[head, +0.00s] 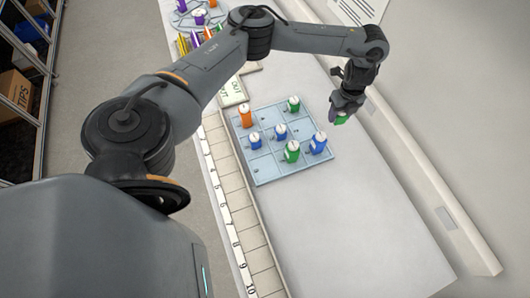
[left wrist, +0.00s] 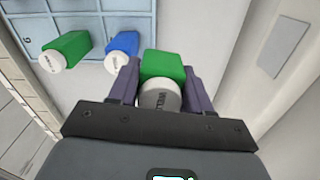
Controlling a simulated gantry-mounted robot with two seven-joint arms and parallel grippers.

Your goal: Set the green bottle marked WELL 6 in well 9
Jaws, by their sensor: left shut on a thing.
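My left gripper (head: 341,112) is shut on a green bottle (head: 341,119) and holds it in the air, right of the well tray. In the left wrist view, the green bottle (left wrist: 163,65) sits between the two fingers (left wrist: 157,85), its white cap toward the camera; the cap's lettering is only partly readable. The pale blue well tray (head: 259,170) has bottles in several wells. Its near-left corner well is empty; a digit that looks like 9 shows at the tray's edge (left wrist: 27,22) in the left wrist view. My right gripper is not in view.
In the tray stand an orange bottle (head: 246,119), green bottles (head: 293,106) (head: 291,155) and blue bottles (head: 318,146) (head: 281,133) (head: 254,142). A numbered strip (head: 228,190) runs along the left. A raised ledge (head: 425,165) lies right. The table in front is clear.

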